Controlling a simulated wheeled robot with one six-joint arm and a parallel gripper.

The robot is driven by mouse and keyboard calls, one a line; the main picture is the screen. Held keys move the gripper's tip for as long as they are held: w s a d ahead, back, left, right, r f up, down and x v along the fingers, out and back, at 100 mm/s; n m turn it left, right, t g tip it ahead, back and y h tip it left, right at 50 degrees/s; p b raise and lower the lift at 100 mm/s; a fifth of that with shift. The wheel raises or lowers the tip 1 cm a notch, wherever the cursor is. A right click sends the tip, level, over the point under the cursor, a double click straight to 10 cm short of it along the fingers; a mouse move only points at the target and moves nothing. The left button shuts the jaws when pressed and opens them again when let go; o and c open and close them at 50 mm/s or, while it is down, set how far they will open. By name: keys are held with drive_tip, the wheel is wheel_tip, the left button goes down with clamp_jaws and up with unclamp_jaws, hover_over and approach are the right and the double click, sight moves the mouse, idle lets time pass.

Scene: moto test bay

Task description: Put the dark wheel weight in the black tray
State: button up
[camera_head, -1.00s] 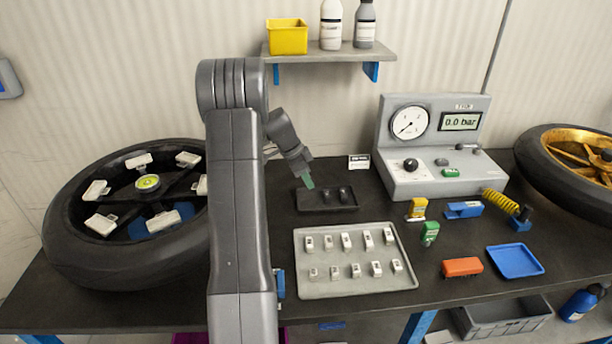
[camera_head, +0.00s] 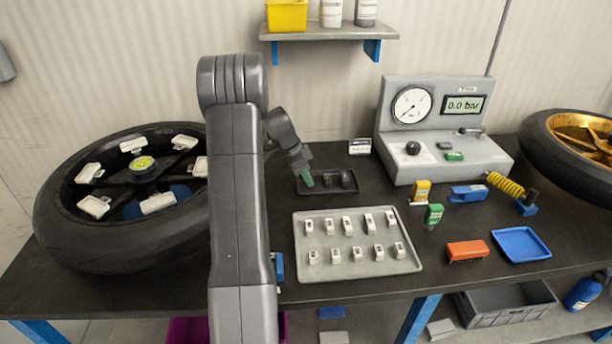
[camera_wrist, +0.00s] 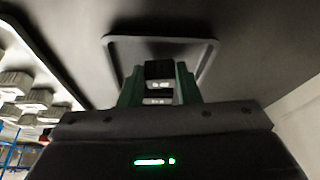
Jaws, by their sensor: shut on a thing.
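The black tray (camera_head: 338,190) lies on the bench behind the grey tray. Two dark wheel weights show in it, one in the middle (camera_head: 328,180) and one at the right (camera_head: 347,179). My gripper (camera_head: 308,180) has its green fingertips at the left part of the black tray. In the wrist view my gripper (camera_wrist: 158,82) is shut on a dark wheel weight (camera_wrist: 158,70) with a pale label. The black tray's rim (camera_wrist: 160,38) shows beyond the fingers there. I cannot tell whether the held weight touches the tray floor.
A grey tray (camera_head: 300,270) of several pale weights stands in front. A large black wheel (camera_head: 60,235) is at the left and the gauge unit (camera_head: 440,172) at the right. A blue tray (camera_head: 521,244) and an orange block (camera_head: 467,250) lie front right. A shelf (camera_head: 330,32) hangs above.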

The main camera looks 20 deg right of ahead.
drive_tip(key=o, duration=1)
drive_tip(key=shift+r, duration=0.1)
wheel_tip(320, 180, up, 7)
drive_tip(key=p, duration=0.2)
drive_tip(key=shift+p, duration=0.35)
drive_tip(key=shift+f, duration=0.2)
drive_tip(key=shift+f+b, duration=1.3)
drive_tip(key=shift+f, duration=2.05)
